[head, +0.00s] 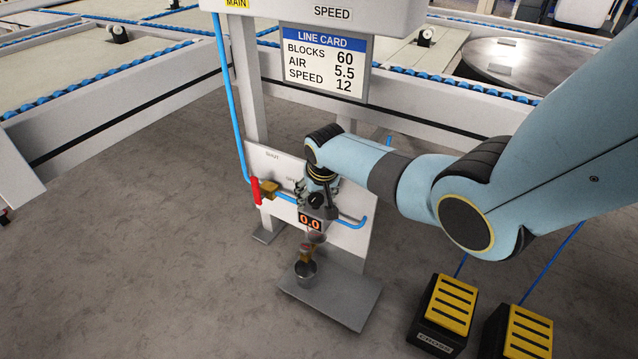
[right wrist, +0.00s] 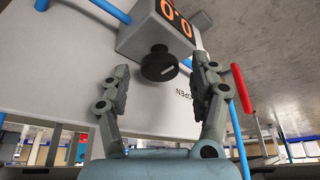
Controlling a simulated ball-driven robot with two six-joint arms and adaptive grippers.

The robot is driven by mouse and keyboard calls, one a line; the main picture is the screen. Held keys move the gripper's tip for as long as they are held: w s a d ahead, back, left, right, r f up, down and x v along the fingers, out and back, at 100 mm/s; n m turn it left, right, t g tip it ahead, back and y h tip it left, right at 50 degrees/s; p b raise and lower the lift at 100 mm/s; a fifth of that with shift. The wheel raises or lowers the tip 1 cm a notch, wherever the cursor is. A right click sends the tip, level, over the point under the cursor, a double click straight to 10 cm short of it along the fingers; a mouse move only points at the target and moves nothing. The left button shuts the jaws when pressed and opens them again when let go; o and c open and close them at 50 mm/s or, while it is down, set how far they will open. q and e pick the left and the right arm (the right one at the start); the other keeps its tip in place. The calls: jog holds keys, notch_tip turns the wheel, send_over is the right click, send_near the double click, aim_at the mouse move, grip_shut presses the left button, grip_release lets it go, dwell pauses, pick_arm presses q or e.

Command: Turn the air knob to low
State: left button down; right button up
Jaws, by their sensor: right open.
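The air knob (right wrist: 159,63) is a dark round knob with a light mark, on a grey box whose orange display (right wrist: 175,16) reads 0.0. In the head view the display (head: 310,222) sits on the white panel (head: 352,240), and the knob (head: 316,200) is partly covered by my gripper. My right gripper (head: 318,192) is at the knob. In the right wrist view its fingers (right wrist: 160,76) are open, one on each side of the knob, with gaps visible; contact is not seen. My left gripper is not in view.
A red-handled valve (head: 256,190) stands left of the box on blue tubing. A line card (head: 320,65) above lists air 5.5. A grey plate (head: 342,300) with a small cup (head: 305,272) lies below. Yellow-black pedals (head: 447,306) are on the floor at right.

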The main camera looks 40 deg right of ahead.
jog(key=v, duration=1.1)
jog(key=shift+s+r, duration=0.1)
